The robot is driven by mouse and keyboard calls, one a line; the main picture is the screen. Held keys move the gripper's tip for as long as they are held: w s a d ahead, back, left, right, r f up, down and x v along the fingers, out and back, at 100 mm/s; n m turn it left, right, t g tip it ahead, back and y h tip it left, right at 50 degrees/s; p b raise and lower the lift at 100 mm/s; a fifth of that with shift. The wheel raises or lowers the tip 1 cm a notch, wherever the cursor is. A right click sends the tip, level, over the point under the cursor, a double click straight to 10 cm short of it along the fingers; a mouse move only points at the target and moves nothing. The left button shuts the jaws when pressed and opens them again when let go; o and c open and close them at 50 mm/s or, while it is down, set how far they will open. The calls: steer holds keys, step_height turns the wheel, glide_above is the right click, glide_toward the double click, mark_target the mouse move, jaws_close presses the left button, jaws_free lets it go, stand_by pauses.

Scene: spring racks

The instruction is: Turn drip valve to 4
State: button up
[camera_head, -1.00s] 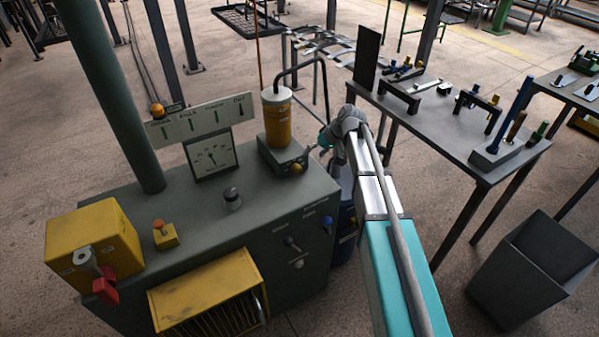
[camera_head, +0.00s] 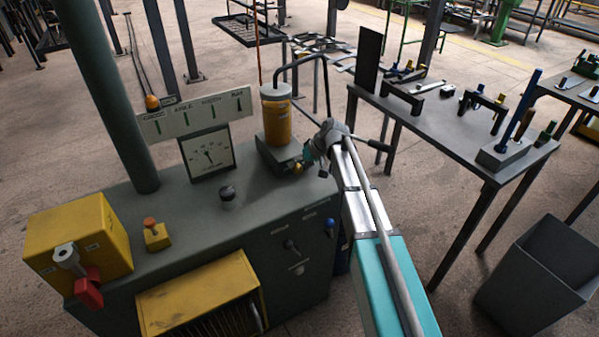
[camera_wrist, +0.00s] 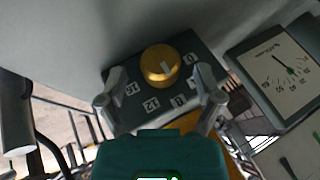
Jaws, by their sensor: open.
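The drip valve is a brass knob (camera_head: 298,168) on the front of the block under the amber oil cup (camera_head: 277,118). In the head view my gripper (camera_head: 308,155) is beside the valve.
The cabinet front holds small switches (camera_head: 291,246). A grey workbench (camera_head: 440,125) with tools stands to the right, an open bin (camera_head: 535,270) below it.

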steer(key=shift+a+f, duration=0.25)
steer(key=shift+f, duration=0.15)
steer(key=shift+c, duration=0.3)
steer(key=shift+d, duration=0.1)
steer(key=c, duration=1.1)
